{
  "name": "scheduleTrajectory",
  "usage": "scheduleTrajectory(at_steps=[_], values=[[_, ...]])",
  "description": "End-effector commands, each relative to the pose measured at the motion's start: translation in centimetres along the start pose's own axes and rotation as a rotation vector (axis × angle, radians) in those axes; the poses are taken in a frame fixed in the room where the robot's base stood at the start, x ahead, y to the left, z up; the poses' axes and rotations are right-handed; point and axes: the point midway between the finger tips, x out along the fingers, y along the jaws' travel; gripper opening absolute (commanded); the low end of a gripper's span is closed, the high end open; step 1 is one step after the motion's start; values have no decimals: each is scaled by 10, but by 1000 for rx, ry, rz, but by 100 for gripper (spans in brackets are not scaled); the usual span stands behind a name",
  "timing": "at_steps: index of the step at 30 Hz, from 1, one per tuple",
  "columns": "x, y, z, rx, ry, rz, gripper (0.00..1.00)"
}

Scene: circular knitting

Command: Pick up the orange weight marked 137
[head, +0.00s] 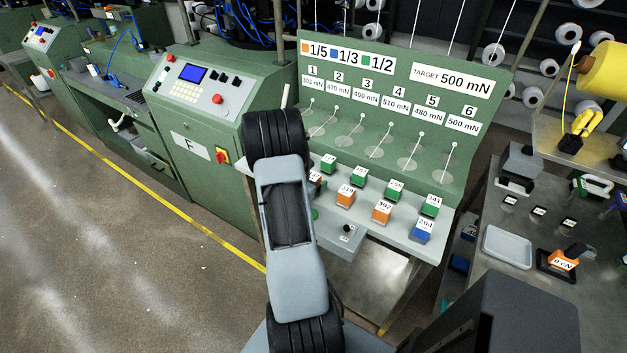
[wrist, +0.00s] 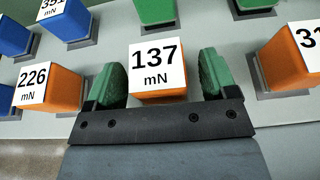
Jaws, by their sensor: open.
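The orange weight marked 137 mN (wrist: 158,92) stands upright on the grey shelf in the middle of the wrist view. My gripper (wrist: 161,76) is open, with one green finger pad on each side of this weight. A small gap shows beside the weight on both sides, so the pads do not seem to touch it. In the head view my arm covers most of that spot. An orange weight (head: 317,179) peeks out beside the arm there, and its label is not readable.
An orange 226 mN weight (wrist: 45,88) stands close on the left, and another orange weight (wrist: 291,60) on the right. A green weight (wrist: 158,11) is behind. Blue weights (wrist: 65,18) stand further left. The green panel (head: 390,115) rises behind the shelf.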

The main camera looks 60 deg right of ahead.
Motion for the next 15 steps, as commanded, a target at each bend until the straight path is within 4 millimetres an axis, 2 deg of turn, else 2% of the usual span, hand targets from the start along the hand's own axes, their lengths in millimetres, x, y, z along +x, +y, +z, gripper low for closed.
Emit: scheduleTrajectory(at_steps=[3, 11, 15], values=[[7, 0, 0, 0, 1, 1, 79], [8, 0, 0, 0, 0, 1, 78], [8, 0, 0, 0, 0, 1, 64]])
